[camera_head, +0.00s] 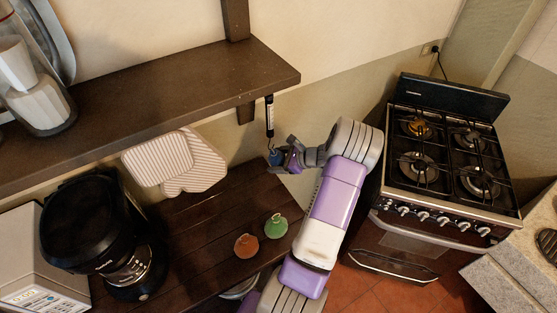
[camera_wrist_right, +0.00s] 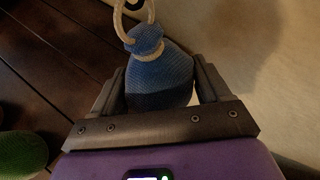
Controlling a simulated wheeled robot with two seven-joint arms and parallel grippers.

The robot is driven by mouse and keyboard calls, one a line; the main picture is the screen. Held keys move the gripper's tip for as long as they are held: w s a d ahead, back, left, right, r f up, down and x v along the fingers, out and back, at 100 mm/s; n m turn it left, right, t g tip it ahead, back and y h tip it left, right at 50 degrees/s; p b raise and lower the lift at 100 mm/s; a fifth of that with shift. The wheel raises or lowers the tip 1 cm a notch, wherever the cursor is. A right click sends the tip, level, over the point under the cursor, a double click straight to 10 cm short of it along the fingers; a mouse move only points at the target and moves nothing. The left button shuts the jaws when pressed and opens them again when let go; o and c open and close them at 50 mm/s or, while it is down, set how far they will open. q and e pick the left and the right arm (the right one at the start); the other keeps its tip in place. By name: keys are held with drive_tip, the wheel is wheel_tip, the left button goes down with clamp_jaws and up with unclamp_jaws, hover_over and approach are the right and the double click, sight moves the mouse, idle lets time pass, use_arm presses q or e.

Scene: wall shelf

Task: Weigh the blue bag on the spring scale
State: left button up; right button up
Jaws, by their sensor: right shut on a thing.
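The blue bag (camera_wrist_right: 160,75) is between the fingers of my right gripper (camera_wrist_right: 158,100) in the right wrist view, with a pale ring or loop above its neck. In the head view the right gripper (camera_head: 277,158) is shut on the blue bag (camera_head: 275,157), just below the spring scale (camera_head: 269,116). The scale is a dark, slim tube hanging from the shelf's right end. I cannot tell whether the loop is on the scale's hook. My left gripper is not in view.
A green bag (camera_head: 275,226) and an orange bag (camera_head: 246,245) sit on the wooden counter (camera_head: 200,240). The wall shelf (camera_head: 150,100) is above. Oven mitts (camera_head: 175,162) hang at the wall. A coffee maker (camera_head: 95,225) stands left, a stove (camera_head: 440,160) right.

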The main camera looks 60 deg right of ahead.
drive_tip(key=o, duration=1.1)
drive_tip(key=shift+o, duration=0.2)
drive_tip(key=v, duration=0.7)
drive_tip(key=shift+s+r, duration=0.2)
drive_tip(key=shift+s, duration=0.05)
